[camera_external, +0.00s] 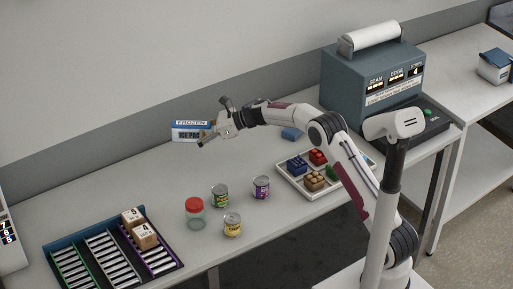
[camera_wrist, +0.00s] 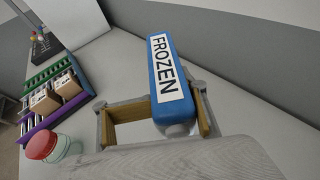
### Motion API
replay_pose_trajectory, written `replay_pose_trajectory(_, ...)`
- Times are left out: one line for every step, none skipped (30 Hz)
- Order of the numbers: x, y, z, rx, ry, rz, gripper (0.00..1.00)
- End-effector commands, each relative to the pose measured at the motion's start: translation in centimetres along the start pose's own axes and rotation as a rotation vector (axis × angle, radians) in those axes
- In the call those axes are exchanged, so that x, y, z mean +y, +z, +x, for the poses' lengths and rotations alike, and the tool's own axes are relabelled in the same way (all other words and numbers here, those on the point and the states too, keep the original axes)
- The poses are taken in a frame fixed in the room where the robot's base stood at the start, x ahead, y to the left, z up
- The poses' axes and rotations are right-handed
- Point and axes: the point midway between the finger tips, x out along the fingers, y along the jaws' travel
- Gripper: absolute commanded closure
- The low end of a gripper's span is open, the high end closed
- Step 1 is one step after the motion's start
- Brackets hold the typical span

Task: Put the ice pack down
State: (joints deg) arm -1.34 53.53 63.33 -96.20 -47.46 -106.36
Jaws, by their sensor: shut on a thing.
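The ice pack (camera_external: 188,130) is a blue and white box marked FROZEN, near the back edge of the table by the wall. In the wrist view its blue end with the FROZEN label (camera_wrist: 166,70) stands between my fingers. My gripper (camera_external: 207,141) is shut on the ice pack from its right side in the outside view. In the wrist view my gripper (camera_wrist: 155,118) shows tan finger pads, with the pack beside the right one. I cannot tell whether the pack's underside touches the table (camera_external: 120,185).
A red-lidded jar (camera_external: 195,214) and several cans (camera_external: 232,225) stand in the middle. A slotted rack (camera_external: 100,255) with boxes is at front left. A tray (camera_external: 290,181) with colored blocks and a blue-grey machine (camera_external: 370,80) are to the right. Table left of the pack is clear.

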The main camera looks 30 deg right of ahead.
Motion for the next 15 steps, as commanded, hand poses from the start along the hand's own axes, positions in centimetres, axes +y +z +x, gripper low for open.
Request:
replay_pose_trajectory(-1.3, -0.3, -1.5, -0.001, -0.023, 0.014, 0.89)
replay_pose_trajectory(-2.0, -0.6, -2.3, -0.001, -0.034, 0.021, 0.89)
replay_pose_trajectory(-2.8, -1.0, -3.3, 0.000, -0.048, 0.031, 0.89)
replay_pose_trajectory(-3.4, -1.3, -4.1, 0.000, -0.060, 0.040, 0.89)
replay_pose_trajectory(-3.9, -1.6, -4.9, 0.000, -0.071, 0.047, 0.89)
replay_pose_trajectory(-4.7, -2.1, -6.0, 0.001, -0.086, 0.056, 0.89)
replay_pose_trajectory(-5.2, -2.5, -6.8, 0.001, -0.096, 0.062, 0.89)
replay_pose_trajectory(-5.6, -3.0, -7.5, 0.003, -0.107, 0.070, 0.89)
replay_pose_trajectory(-6.2, -3.5, -8.6, 0.004, -0.122, 0.078, 0.89)
replay_pose_trajectory(-6.6, -3.9, -9.4, 0.004, -0.132, 0.084, 0.89)
replay_pose_trajectory(-6.9, -4.4, -10.1, 0.005, -0.141, 0.090, 0.89)
replay_pose_trajectory(-7.3, -5.0, -11.0, 0.007, -0.153, 0.095, 0.89)
replay_pose_trajectory(-7.4, -5.4, -11.6, 0.008, -0.159, 0.099, 0.89)
replay_pose_trajectory(-7.5, -5.7, -12.0, 0.009, -0.164, 0.101, 0.89)
replay_pose_trajectory(-7.6, -6.2, -12.5, 0.011, -0.171, 0.104, 0.89)
